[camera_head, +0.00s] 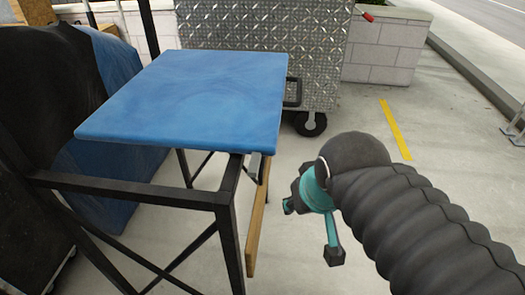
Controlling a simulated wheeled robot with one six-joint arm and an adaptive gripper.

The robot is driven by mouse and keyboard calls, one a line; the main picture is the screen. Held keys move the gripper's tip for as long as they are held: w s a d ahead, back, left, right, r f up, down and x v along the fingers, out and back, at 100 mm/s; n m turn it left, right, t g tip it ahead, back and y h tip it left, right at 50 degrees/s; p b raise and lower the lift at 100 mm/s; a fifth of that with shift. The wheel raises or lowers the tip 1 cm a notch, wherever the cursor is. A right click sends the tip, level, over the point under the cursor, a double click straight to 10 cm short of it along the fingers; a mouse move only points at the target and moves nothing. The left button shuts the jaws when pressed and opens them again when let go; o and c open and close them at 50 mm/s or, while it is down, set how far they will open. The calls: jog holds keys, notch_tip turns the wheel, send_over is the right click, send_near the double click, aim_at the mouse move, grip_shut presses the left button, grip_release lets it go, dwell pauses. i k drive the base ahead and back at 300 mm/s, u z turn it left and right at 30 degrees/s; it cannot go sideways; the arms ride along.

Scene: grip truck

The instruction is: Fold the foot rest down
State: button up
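A blue padded board (190,95) lies flat on a black metal frame (130,190). A light wooden panel (257,220) hangs nearly upright, seen edge-on, under the board's right side. It may be the foot rest; I cannot tell for sure. A small grey metal piece (254,166) sits at the frame's corner above the panel. My gripper (311,231), teal with black tips, is to the right of the panel, apart from it. Its fingers are spread, with nothing seen between them. My dark ribbed arm enters from the lower right.
A diamond-plate metal box (265,40) on a black caster (310,124) stands behind the frame. A low block wall (385,45) is behind it. Dark and blue covered things (95,100) crowd the left. Concrete floor with a yellow stripe (396,130) is clear at right.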

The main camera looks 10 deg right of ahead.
aim_at(250, 252)
jog(key=z, duration=0.3)
jog(key=k, duration=1)
jog(key=u, duration=0.25)
jog(key=i, duration=0.5)
jog(key=z, duration=0.05)
